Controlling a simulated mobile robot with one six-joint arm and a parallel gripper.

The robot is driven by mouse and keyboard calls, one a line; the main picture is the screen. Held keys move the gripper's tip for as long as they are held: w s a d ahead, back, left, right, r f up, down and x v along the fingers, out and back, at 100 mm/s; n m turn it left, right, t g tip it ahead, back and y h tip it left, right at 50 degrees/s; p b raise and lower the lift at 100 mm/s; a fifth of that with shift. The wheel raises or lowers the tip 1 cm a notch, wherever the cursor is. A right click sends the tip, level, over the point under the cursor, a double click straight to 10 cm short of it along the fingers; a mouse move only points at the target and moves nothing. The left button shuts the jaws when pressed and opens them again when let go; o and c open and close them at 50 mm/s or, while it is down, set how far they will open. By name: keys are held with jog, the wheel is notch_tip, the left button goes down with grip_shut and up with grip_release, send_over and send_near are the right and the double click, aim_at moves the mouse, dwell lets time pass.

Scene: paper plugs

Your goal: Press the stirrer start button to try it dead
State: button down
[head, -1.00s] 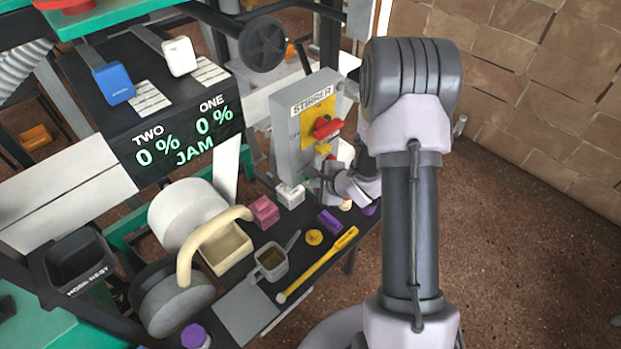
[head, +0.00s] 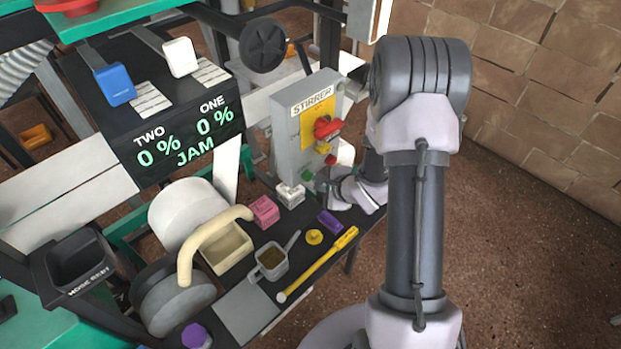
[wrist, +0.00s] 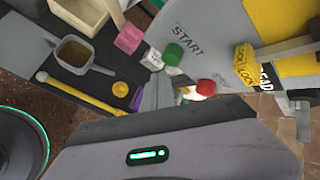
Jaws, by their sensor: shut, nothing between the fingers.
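The grey stirrer box (head: 291,139) stands upright at the far end of the bench, with a red handle (head: 327,129) on a yellow plate. The green start button (wrist: 173,54) sits beside the word START in the wrist view; it shows small and low on the box in the head view (head: 307,174). A red button (wrist: 206,87) is near it. My gripper (head: 323,184) is low in front of the box, and its shut fingers (wrist: 157,85) point toward the buttons. A gap seems to lie between fingertips and green button; its size is unclear.
The bench holds a pink block (head: 264,211), a white block (head: 290,196), a purple block (head: 329,220), a yellow disc (head: 314,237), a grey cup (head: 271,262) and a yellow stick (head: 318,264). A yellow LOCK piece (wrist: 245,68) hangs near the buttons.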

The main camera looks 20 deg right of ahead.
jog(key=s, duration=0.1)
jog(key=s+d, duration=0.1)
jog(key=s, duration=0.2)
jog(key=shift+s+d, duration=0.25)
jog(key=shift+d, duration=0.05)
dwell(0.5)
notch_tip(320, 180, up, 12)
jog(key=n+g+h, duration=0.1)
jog(key=n+h, duration=0.2)
jog(key=n, duration=0.2)
jog(key=s+a+r+n, duration=0.2)
jog(key=s+a+r, duration=0.1)
jog(key=r, duration=0.3)
jog(key=s+a+r+n, duration=0.2)
jog(key=s+r, duration=0.1)
jog(key=r, duration=0.2)
jog(key=s+a+r+n+y, duration=0.1)
jog(key=s+a+r+n, duration=0.1)
jog(key=s+a+n, duration=0.1)
jog(key=s+a+r+n+g+y, duration=0.1)
jog(key=s+a+r+n, duration=0.1)
jog(key=s+a, duration=0.4)
jog(key=s+a+r+n+g+y, duration=0.1)
jog(key=s+a+r+n, duration=0.1)
jog(key=s, duration=0.4)
jog(key=shift+a+r+n+y, duration=0.35)
jog(key=shift+a+n, duration=0.45)
jog(key=shift+a, duration=0.45)
